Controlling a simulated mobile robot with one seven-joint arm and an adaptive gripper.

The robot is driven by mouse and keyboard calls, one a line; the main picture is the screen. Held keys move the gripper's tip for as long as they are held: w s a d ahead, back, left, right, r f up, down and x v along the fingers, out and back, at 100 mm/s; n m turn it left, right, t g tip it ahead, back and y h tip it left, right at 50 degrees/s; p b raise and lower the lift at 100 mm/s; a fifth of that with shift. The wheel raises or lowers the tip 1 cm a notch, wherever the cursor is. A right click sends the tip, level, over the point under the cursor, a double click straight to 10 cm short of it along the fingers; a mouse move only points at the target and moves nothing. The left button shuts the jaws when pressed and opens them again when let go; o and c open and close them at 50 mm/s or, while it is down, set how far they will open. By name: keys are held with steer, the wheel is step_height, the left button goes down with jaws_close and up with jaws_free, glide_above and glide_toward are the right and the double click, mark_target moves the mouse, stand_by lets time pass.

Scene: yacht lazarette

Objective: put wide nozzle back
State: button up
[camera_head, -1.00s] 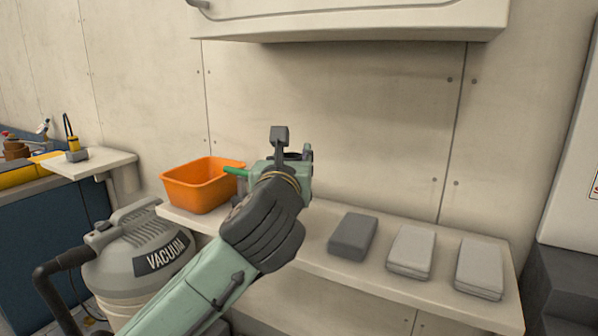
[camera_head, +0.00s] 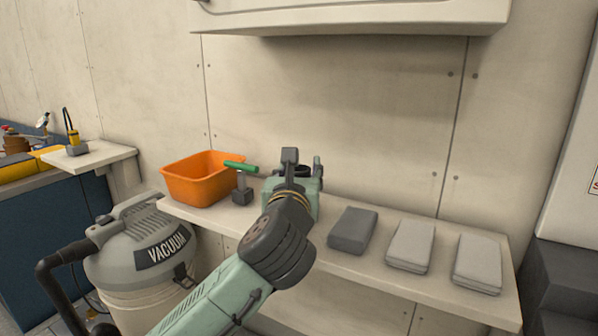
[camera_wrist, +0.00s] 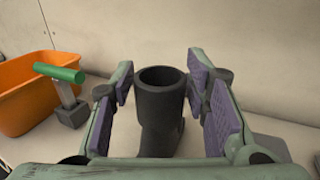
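A dark tube with an open round top, which looks like the neck of the wide nozzle (camera_wrist: 160,105), stands upright between the fingers of my gripper (camera_wrist: 163,95) in the wrist view. The padded fingers are spread on both sides of it. A gap shows on the left, and the right finger is very close to it. Its lower end is hidden behind the gripper. In the head view my gripper (camera_head: 298,175) is over the back of the shelf, and only a dark rim of the tube shows between the fingers.
The shelf (camera_head: 310,262) holds an orange bin (camera_head: 195,190), a green-handled tool (camera_head: 242,180) left of my gripper, a dark grey block (camera_head: 352,231) and two light grey folded stacks on the right. A vacuum (camera_head: 140,245) stands front left. A cabinet (camera_head: 350,18) hangs above.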

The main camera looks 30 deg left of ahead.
steer(key=shift+o, duration=0.9)
steer(key=shift+r, duration=0.1)
